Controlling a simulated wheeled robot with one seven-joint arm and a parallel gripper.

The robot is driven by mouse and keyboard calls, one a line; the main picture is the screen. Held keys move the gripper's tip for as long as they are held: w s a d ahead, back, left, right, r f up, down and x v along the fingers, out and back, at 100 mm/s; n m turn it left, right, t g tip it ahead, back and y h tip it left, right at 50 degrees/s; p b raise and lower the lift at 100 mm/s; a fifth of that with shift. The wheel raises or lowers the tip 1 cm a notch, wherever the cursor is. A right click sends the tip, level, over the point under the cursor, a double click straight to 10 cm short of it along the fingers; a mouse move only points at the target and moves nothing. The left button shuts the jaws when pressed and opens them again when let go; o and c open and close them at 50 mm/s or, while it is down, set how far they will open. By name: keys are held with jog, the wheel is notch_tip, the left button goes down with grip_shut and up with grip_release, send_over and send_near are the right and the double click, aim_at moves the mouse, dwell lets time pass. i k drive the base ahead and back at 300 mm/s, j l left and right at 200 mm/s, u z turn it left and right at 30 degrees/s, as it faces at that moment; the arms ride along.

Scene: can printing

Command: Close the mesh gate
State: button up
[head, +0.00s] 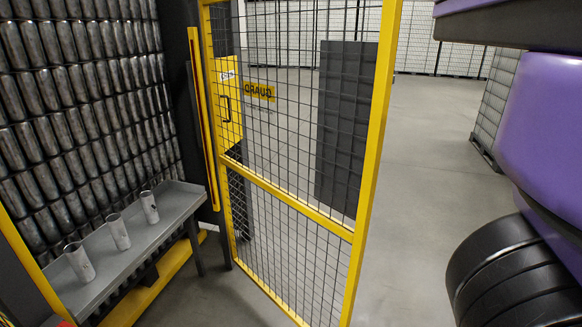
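The mesh gate (290,200) has a yellow frame with a mid rail and dark wire mesh. It stands upright in the middle of the head view. Its left side is by a dark post (201,110). Its right upright (371,160) stands free, with no post touching it and open floor beyond, so the gate looks open. A yellow sign (257,92) with reversed-looking lettering shows at the mesh. Parts of my arm, purple and black, fill the right edge. My gripper is not in view, and no contact with the gate shows.
A grey shelf (165,215) with three cans stands at left, before a wall of stacked cans (70,110). A yellow cabinet (226,100) and a dark panel (345,125) show through the mesh. Clear floor (425,150) lies right of the gate.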

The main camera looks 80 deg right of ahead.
aim_at(355, 78)
jog(key=k+l, duration=0.15)
jog(key=l, duration=0.35)
jog(key=k+l, duration=0.1)
jog(key=l, duration=0.4)
jog(key=k+l, duration=0.15)
jog(key=l, duration=0.3)
jog(key=k+l, duration=0.1)
jog(key=l, duration=0.4)
jog(key=k+l, duration=0.15)
jog(key=l, duration=0.35)
jog(key=k+l, duration=0.15)
jog(key=l, duration=0.35)
jog(key=k+l, duration=0.1)
jog(key=l, duration=0.4)
jog(key=k+l, duration=0.15)
jog(key=l, duration=0.3)
